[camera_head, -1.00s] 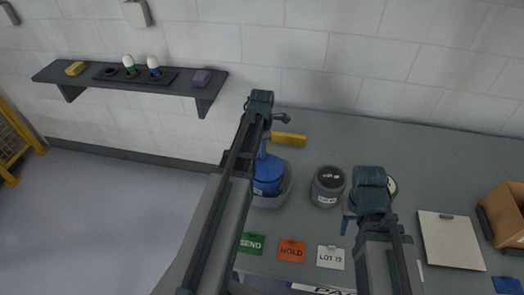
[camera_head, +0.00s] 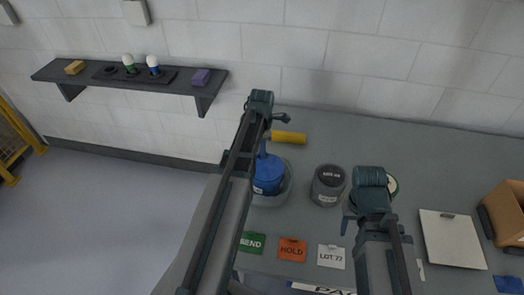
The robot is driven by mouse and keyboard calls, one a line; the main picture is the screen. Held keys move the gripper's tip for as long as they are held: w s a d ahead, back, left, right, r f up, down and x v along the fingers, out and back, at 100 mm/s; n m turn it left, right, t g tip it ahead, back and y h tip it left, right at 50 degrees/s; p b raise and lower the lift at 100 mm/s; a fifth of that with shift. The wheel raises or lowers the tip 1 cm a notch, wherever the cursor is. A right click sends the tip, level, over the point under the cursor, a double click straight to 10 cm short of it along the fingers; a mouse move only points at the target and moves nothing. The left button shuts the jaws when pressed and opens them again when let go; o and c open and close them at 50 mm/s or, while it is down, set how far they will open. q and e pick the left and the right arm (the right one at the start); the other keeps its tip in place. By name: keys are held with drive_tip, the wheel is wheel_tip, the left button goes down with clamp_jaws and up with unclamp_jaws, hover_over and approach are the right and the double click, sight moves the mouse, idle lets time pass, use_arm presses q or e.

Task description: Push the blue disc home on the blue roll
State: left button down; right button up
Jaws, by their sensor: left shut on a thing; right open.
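A blue roll with a white label (camera_head: 268,183) stands in a clear round tray (camera_head: 288,190) on the grey table. Blue material rises from its top towards my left gripper (camera_head: 264,142); I cannot tell the blue disc apart from the roll, or whether there is a gap between them. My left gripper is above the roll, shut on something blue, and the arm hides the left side. My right gripper (camera_head: 346,224) is open and empty, low over the table, to the right of the roll.
A dark labelled canister (camera_head: 328,184) stands between my two grippers. A yellow bar (camera_head: 288,137) lies behind the roll. SEND (camera_head: 251,242), HOLD (camera_head: 292,249) and LOT 72 (camera_head: 331,256) cards lie in front. A clipboard (camera_head: 452,240) and cardboard box (camera_head: 505,213) are at the right.

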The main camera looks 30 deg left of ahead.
idle(0.3)
use_arm(q)
drive_tip(key=c, duration=0.9)
unclamp_jaws()
drive_tip(key=o, duration=0.6)
drive_tip(key=shift+c, duration=0.2)
drive_tip(key=shift+r, duration=0.1)
drive_tip(key=shift+r+p, duration=3.35)
drive_tip(key=shift+p, duration=0.2)
